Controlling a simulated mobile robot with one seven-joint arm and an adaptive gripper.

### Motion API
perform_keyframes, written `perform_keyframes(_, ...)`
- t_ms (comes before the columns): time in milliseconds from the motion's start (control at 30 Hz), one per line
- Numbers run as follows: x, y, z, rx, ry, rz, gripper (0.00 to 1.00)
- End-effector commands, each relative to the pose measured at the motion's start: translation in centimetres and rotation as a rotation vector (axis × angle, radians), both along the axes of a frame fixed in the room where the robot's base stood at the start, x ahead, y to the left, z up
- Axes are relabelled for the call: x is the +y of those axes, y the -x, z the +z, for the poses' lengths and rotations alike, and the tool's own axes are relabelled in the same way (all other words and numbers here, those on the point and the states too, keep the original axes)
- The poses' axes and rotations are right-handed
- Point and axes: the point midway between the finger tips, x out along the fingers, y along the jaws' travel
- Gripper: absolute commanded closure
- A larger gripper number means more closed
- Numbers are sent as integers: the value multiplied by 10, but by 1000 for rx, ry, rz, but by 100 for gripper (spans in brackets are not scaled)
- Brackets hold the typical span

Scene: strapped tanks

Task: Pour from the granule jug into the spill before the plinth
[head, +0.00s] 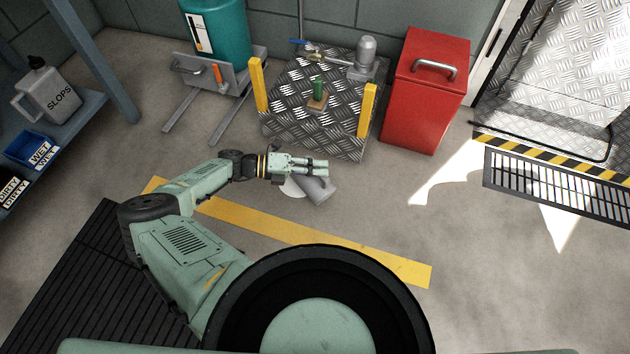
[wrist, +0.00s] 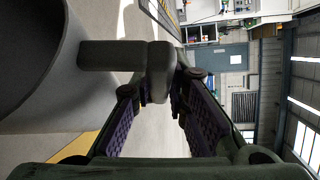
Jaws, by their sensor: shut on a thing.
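The grey granule jug (head: 316,189) is below and beside my gripper (head: 318,168), in front of the plinth (head: 285,130). It looks tilted in the head view. In the wrist view the jug's round grey body (wrist: 50,70) fills the left side, and its handle (wrist: 110,54) reaches between the fingers of my gripper (wrist: 162,88), which is shut on it. A pale patch (head: 290,188) shows on the floor just left of the jug, partly hidden by the gripper and jug. I cannot tell whether it is the spill or granules. No falling granules can be made out.
The chequer-plate plinth carries a pump, a green-topped item (head: 318,90) and yellow posts (head: 367,108). A red bin (head: 425,95) stands right of it, a strapped teal tank (head: 218,30) left. A yellow floor stripe (head: 320,244) runs nearer me. Floor to the right is clear.

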Motion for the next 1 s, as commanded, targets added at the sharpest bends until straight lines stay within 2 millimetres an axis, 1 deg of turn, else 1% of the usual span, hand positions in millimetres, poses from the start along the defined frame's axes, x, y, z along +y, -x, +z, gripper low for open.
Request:
perform_keyframes(767,0,0,1,1,2,-1,100)
perform_keyframes(1000,4,-5,2,32,30,1,100)
